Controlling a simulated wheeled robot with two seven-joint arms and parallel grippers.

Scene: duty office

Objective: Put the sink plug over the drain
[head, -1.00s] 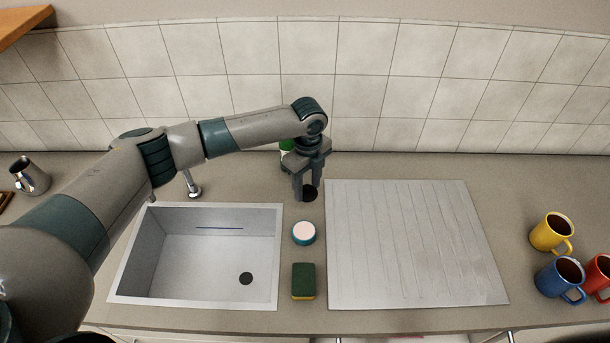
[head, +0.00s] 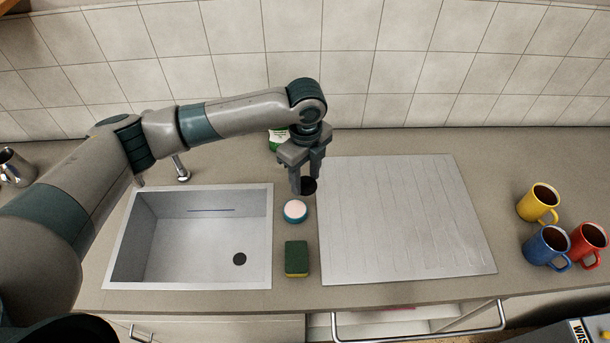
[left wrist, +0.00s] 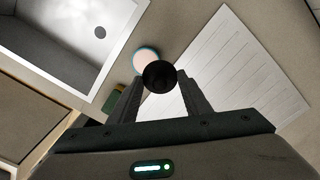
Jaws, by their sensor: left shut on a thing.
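The sink plug (head: 308,186) is a round black piece held between the fingertips of my left gripper (head: 305,183), over the counter strip between sink and drainboard. In the left wrist view the plug (left wrist: 159,76) sits between both finger ends of the gripper (left wrist: 160,88). The drain (head: 239,259) is a dark round spot in the floor of the grey sink (head: 190,245), uncovered, to the lower left of the gripper. The drain also shows in the left wrist view (left wrist: 100,32). My right gripper is in neither view.
A white-topped blue tub (head: 295,211) and a green-yellow sponge (head: 297,259) lie between sink and ribbed drainboard (head: 400,225). A tap (head: 181,170) stands behind the sink. A green bottle (head: 278,139) is partly hidden behind the gripper. Yellow (head: 539,203), blue (head: 547,247) and red (head: 588,243) mugs stand far right.

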